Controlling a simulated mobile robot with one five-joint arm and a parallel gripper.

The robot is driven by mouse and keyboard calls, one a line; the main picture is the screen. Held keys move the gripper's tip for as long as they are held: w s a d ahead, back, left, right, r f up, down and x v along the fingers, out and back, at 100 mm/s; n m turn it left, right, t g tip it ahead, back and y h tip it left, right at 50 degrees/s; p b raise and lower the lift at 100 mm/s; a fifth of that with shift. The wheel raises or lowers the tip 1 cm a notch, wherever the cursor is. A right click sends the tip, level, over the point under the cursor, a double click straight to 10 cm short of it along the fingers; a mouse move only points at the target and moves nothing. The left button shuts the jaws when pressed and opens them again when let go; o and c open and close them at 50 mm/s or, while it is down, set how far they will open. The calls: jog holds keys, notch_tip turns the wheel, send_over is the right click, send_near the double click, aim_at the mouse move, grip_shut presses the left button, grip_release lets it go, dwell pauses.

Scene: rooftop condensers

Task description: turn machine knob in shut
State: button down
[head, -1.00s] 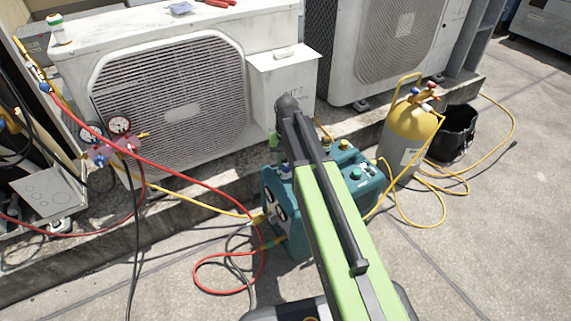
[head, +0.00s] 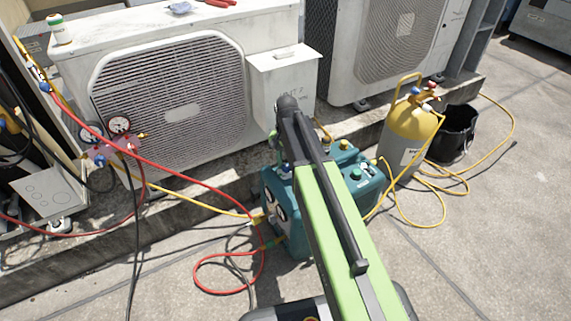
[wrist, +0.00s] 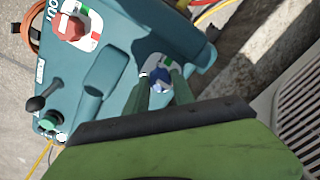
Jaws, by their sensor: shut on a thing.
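The teal machine (head: 367,197) stands on the ground in front of the white condenser, partly hidden by my arm in the head view. In the wrist view its top panel (wrist: 112,92) carries a blue knob (wrist: 160,82) on a white plate with green and red marks. My gripper (wrist: 157,76) is shut on this blue knob, one green finger on each side. A red knob (wrist: 71,28) sits on a similar plate at upper left, beside partly visible "OU" lettering. In the head view my arm hides most of the gripper and the blue knob.
A black lever and green knob (wrist: 52,121) stand on the machine. The condenser (head: 175,105) is close behind. A yellow cylinder (head: 408,140) and black bucket (head: 457,133) stand right. Red and yellow hoses lie around. Ground at lower right is clear.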

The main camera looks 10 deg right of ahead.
aim_at(286, 166)
jog(key=shift+s, duration=0.15)
jog(key=c, duration=1.1)
grip_release()
jog(key=shift+o, duration=0.2)
jog(key=shift+r, duration=0.1)
notch_tip(286, 166, up, 17)
jog(key=p, duration=1.7)
jog(key=shift+r, duration=0.1)
